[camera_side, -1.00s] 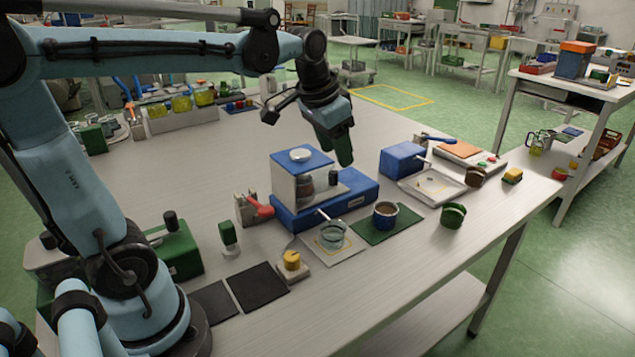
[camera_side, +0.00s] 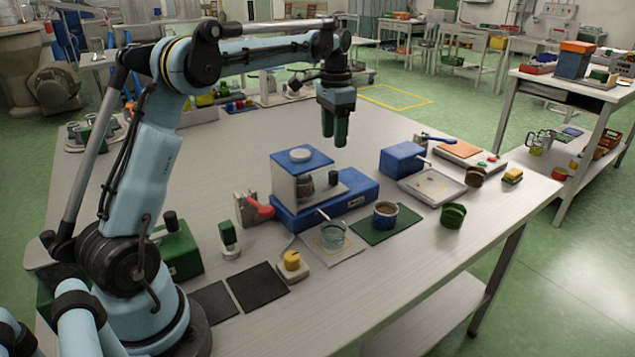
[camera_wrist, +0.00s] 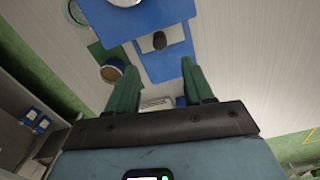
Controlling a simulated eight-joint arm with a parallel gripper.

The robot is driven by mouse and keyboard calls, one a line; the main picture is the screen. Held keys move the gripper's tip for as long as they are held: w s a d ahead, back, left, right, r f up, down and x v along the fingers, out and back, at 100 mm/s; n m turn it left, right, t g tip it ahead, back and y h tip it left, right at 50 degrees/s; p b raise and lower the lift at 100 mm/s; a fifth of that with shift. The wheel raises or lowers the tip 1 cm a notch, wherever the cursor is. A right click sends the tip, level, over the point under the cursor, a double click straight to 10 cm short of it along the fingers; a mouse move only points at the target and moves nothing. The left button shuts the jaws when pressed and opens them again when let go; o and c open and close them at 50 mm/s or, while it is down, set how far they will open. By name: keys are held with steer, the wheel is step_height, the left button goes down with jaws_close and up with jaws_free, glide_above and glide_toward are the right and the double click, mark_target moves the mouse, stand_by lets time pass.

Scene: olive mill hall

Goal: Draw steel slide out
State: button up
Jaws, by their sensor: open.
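The steel slide (camera_side: 338,190) appears as a grey plate coming out of the right side of a housing with a blue lid (camera_side: 300,160). The housing stands on a blue base (camera_side: 357,199). A dark round knob (camera_side: 333,177) stands on the plate. In the wrist view the knob (camera_wrist: 159,41) shows ahead, between the lines of the fingers. How far the slide runs inside the housing is hidden. My gripper (camera_side: 334,140) points straight down above the slide, clear of it. Its green fingers are apart and empty, as the wrist view (camera_wrist: 158,68) also shows.
A red-handled clamp (camera_side: 256,206) stands left of the base. A blue box (camera_side: 402,158) with a pale tray (camera_side: 432,187) stands right. The air around my gripper is free.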

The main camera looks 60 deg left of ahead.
step_height(320, 180, down, 11)
stand_by(0.4)
jaws_close()
stand_by(0.4)
